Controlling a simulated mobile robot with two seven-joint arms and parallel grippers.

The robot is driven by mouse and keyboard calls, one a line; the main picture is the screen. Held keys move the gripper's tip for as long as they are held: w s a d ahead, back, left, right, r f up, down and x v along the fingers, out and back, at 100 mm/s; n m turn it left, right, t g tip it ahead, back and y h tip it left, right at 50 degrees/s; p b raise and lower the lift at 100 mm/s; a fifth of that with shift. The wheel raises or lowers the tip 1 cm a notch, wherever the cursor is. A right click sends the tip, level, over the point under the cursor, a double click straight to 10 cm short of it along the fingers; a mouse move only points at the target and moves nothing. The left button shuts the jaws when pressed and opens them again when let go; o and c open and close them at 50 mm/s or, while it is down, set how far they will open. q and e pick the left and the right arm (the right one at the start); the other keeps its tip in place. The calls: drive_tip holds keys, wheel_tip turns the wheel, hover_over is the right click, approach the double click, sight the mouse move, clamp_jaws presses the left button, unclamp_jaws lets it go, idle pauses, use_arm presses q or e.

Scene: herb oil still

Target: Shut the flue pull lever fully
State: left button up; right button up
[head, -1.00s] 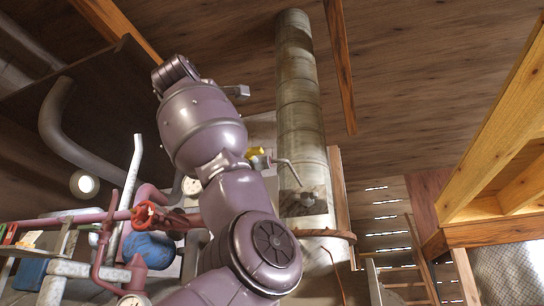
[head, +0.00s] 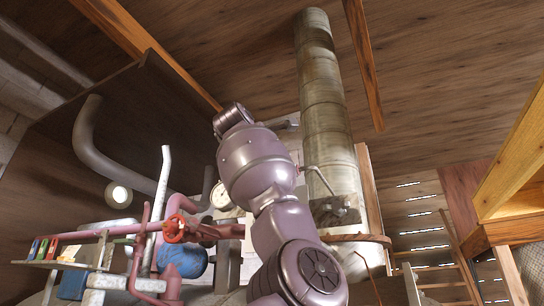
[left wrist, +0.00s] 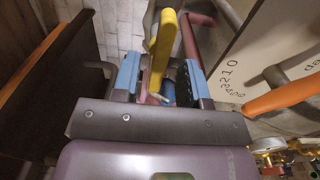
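The flue pull lever shows in the head view as a bent grey metal rod (head: 318,174) on the side of the flue pipe (head: 325,105); its near end is hidden behind my arm. In the left wrist view a yellow handle (left wrist: 162,55), apparently the lever's grip, passes between the blue fingers of my left gripper (left wrist: 162,78). The fingers are open, with a narrow gap seen on each side of the handle. In the head view I cannot make out the left fingers behind the arm. My right gripper is in neither view.
A red valve wheel (head: 174,229), a blue rounded vessel (head: 183,260) and pink pipes stand left of my arm. A round gauge (head: 221,196) is close behind it. A curved grey duct (head: 90,140) is further left. A wooden ladder (head: 450,262) stands right of the flue.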

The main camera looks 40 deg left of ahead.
use_arm(q)
drive_tip(key=shift+x, duration=1)
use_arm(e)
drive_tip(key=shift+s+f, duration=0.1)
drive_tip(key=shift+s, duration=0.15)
use_arm(q)
clamp_jaws()
